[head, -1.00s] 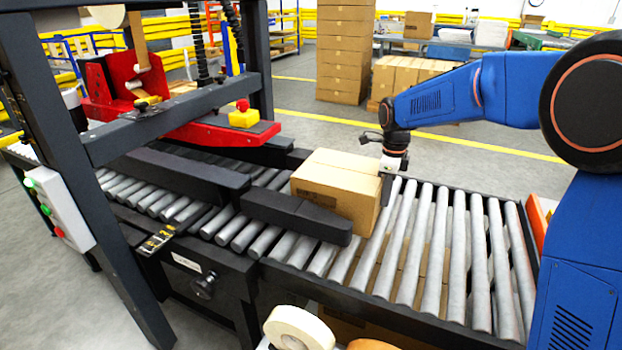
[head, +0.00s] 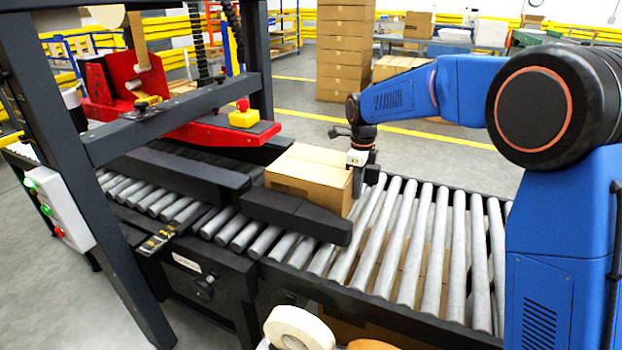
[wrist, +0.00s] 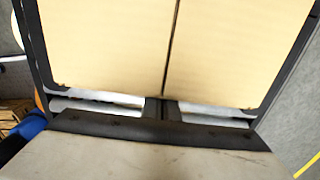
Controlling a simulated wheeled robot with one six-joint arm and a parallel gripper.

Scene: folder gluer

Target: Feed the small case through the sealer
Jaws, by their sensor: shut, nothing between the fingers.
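The small case (head: 308,172), a closed tan carton, sits on the rollers at the mouth of the sealer (head: 205,130), between its black side guides. Its top flaps with a centre seam fill much of the wrist view (wrist: 110,45). My gripper (head: 358,172) is shut and empty at the case's right end, low against or very near that face; I cannot tell whether it touches. The red taping head (head: 190,110) is further left, past the case. The near black guide (head: 295,215) hides the case's lower front side.
The roller conveyor (head: 430,240) is clear to the right of the case. A dark frame post (head: 75,180) with a button box (head: 58,210) stands at the left. Tape rolls (head: 298,330) lie at the front. Stacked cartons (head: 345,50) stand behind, on the floor.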

